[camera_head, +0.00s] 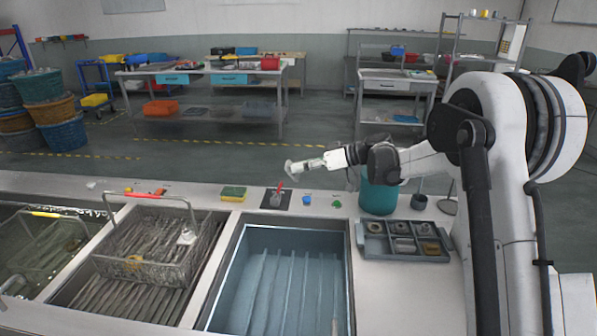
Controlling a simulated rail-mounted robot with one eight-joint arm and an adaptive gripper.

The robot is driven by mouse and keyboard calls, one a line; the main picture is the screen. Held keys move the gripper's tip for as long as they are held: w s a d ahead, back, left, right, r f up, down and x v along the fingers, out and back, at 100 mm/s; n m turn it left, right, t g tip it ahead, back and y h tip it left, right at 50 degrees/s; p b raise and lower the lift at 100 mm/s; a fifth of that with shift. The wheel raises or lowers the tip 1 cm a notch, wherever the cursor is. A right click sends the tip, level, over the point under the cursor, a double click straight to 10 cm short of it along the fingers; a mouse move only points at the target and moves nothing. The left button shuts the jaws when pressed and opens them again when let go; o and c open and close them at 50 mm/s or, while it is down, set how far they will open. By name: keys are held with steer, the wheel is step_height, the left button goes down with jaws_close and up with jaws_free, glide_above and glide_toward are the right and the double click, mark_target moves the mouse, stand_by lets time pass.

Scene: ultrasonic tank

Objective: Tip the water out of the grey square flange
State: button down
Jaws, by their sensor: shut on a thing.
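My gripper (305,164) is at the end of the arm reaching in from the right, above the back edge of the counter. It is shut on a small light-grey piece (291,167), which appears to be the grey square flange. The piece sticks out to the left of the fingertips, clear of the counter. Its exact tilt, and any water in it, are too small to make out. The blue rectangular tank (349,270) lies in front of and below the gripper, with ridges on its floor.
A wire basket (150,222) with a red handle sits over the middle tank. A yellow-green sponge (233,193), a dark mat (268,204) and a blue cap (307,199) line the counter's back. A grey compartment tray (440,258) and teal container (378,198) stand right.

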steer(key=shift+d+f+m+t+y+b, duration=0.15)
steer(key=shift+f+y+b, duration=0.2)
steer(key=shift+y+b, duration=0.85)
steer(key=shift+d+f+m+t+y+b, duration=0.1)
steer(key=shift+f+y+b, duration=0.4)
steer(key=shift+b, duration=1.15)
steer(key=shift+d+f+m+t+y+b, duration=0.1)
steer(key=shift+f+t+y+b, duration=0.1)
steer(key=shift+y+b, duration=1.05)
steer(key=y+b, duration=0.1)
steer(key=b, duration=0.2)
steer(key=f+t+y+b, duration=0.1)
steer(key=y+b, duration=0.1)
steer(key=b, duration=0.1)
steer(key=shift+a+m, duration=0.1)
steer(key=shift+m, duration=0.15)
steer(key=shift+r+y, duration=0.1)
steer(key=shift+y, duration=0.25)
steer(key=shift+r, duration=0.1)
